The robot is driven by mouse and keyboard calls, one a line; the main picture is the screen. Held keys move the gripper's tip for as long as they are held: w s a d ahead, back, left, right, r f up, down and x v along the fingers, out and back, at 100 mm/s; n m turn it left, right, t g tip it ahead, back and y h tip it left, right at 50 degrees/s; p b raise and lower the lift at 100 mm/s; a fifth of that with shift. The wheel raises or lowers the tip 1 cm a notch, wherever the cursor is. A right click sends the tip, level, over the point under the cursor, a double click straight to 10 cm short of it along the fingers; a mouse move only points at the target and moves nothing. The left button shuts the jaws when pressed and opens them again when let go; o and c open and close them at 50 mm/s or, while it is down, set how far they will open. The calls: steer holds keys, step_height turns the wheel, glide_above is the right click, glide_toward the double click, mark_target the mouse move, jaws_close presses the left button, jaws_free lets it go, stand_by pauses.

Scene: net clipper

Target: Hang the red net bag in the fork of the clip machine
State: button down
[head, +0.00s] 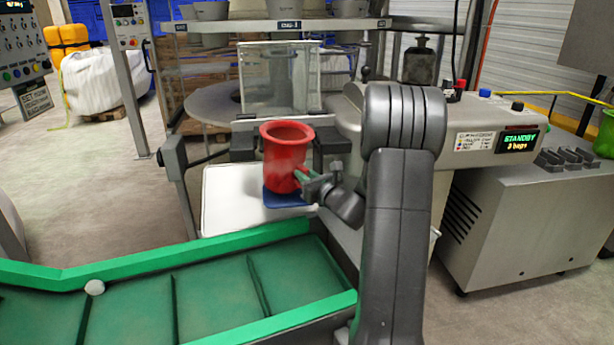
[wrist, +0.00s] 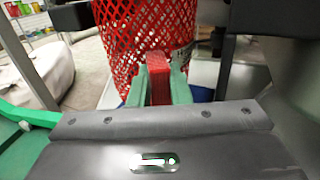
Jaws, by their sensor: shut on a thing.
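The red net bag (head: 285,150) is upright and open at the top, in front of the clip machine (head: 440,155). Two dark grey blocks (head: 331,141) of the machine stand on either side of the bag, seemingly its fork; I cannot tell whether the bag rests in it. My gripper (head: 303,177) is at the bag's lower right side. In the wrist view its green fingers (wrist: 160,88) are shut on a red strip of the bag, and the red mesh (wrist: 125,45) fills the upper middle.
A blue pad (head: 284,198) lies below the bag, by a white tray (head: 228,197). A green conveyor (head: 210,290) runs across the front left. A clear box (head: 268,80) stands behind the bag. The machine's display (head: 519,140) reads STANDBY.

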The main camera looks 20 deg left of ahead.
steer(key=shift+s+a+f+b, duration=0.1)
steer(key=shift+s+f+b, duration=0.05)
steer(key=shift+f+b, duration=0.3)
steer(key=shift+s+a+f+b, duration=0.1)
steer(key=shift+f+b, duration=0.15)
steer(key=shift+f, duration=0.25)
steer(key=c, duration=1.3)
jaws_free()
steer(key=shift+a, duration=0.15)
steer(key=shift+o, duration=0.2)
steer(key=shift+d+r, duration=0.15)
steer(key=shift+d, duration=0.2)
steer(key=p+v, duration=0.1)
steer(key=v, duration=1.2)
steer(key=shift+s+d, duration=0.15)
steer(key=shift+d, duration=0.1)
steer(key=v, duration=0.7)
steer(key=shift+d, duration=0.15)
steer(key=shift+x, duration=1.8)
